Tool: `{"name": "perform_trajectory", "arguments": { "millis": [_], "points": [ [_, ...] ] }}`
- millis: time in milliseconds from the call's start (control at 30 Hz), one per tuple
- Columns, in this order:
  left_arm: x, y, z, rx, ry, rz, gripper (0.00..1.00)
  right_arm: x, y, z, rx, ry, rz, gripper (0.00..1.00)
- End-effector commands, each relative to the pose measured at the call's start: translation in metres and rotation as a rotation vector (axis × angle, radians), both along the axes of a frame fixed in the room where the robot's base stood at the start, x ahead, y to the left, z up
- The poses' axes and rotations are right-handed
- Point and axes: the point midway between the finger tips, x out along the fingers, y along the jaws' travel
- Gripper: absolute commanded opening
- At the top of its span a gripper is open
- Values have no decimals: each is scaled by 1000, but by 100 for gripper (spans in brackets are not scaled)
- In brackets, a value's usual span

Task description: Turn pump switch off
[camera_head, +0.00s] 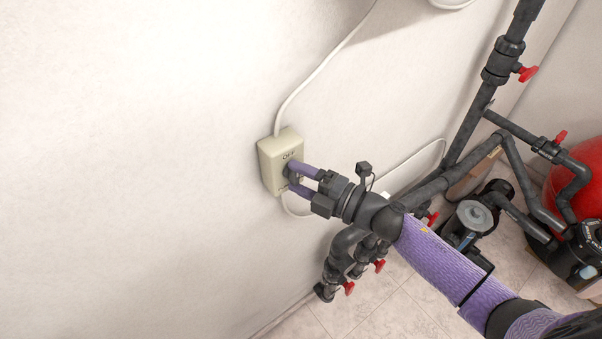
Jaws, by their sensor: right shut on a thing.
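The pump switch box (270,164) is a cream box on the white wall, with the word OFF readable near its top. A dark switch lever shows on its front, mostly hidden by my fingers. My right gripper (291,178) reaches in from the lower right, its purple fingers at the box front, shut on the switch lever. Which way the lever is set cannot be told. My left gripper is not in view.
A white cable (326,63) runs up from the box, and another leaves below it. Dark pipes (470,125) with red valve handles stand at the right. A pump (474,217) and a red tank (578,180) stand beyond. The wall left of the box is bare.

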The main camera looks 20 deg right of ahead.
Motion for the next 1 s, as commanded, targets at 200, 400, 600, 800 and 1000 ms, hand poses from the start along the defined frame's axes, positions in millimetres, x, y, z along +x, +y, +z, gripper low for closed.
{"name": "perform_trajectory", "arguments": {
  "millis": [200,400,600,800,1000],
  "points": [
    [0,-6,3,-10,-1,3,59,0,0,-1,-44,-14,0,9],
    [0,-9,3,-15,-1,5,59,0,0,-1,-55,-17,0,9],
    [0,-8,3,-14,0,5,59,0,0,-1,-55,-17,0,9],
    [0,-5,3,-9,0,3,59,0,0,-1,-55,-17,0,93],
    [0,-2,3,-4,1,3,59,0,0,0,-52,-18,0,100]
  ]
}}
